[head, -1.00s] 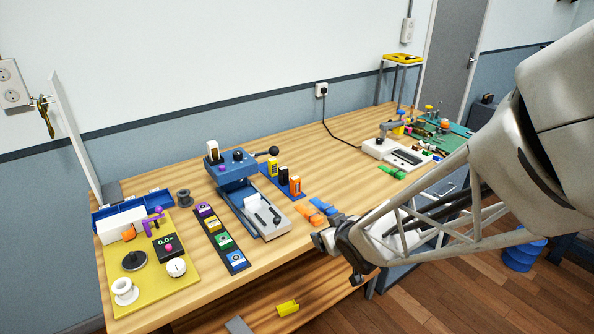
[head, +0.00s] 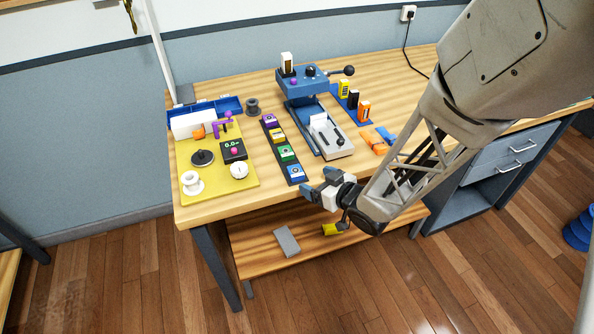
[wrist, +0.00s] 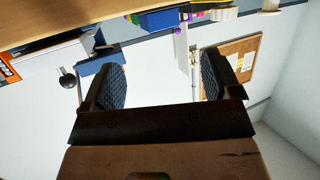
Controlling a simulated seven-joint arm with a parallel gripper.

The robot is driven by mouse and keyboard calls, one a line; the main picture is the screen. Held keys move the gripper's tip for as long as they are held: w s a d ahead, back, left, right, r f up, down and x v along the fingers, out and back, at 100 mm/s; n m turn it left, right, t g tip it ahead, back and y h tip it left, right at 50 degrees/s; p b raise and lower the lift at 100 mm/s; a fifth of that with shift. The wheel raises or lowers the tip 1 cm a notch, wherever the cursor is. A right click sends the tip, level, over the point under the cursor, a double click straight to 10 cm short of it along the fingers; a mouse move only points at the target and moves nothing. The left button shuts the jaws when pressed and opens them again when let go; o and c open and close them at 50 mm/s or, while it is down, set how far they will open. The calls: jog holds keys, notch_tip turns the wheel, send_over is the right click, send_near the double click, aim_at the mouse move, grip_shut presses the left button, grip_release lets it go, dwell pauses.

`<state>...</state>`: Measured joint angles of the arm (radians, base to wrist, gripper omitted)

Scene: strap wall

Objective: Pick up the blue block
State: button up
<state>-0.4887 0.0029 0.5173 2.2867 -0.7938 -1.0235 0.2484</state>
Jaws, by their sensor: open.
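The blue block (head: 295,172) has a white label on top and sits at the near end of a dark strip (head: 272,136). Purple, yellow and green blocks (head: 287,154) sit behind it in the same row. My gripper (head: 319,184) is at the bench's front edge, just right of and nearer than the blue block. It appears apart from the block. In the wrist view, the two dark ridged fingers (wrist: 163,84) stand wide apart with nothing held between them. I cannot make out the blue block in the wrist view.
A blue press with a grey base (head: 335,150) stands right of the strip. A yellow board (head: 215,190) with several parts lies to the left. Orange and blue clips (head: 378,140) lie on bare wood at the right. A lower shelf (head: 262,245) holds a grey piece (head: 287,241).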

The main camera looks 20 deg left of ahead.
aim_at(294, 170)
jog(key=shift+x, duration=1.25)
jog(key=shift+w+a+f, duration=0.1)
jog(key=shift+a, duration=0.05)
jog(key=shift+x, duration=2.4)
jog(key=c, duration=1.5)
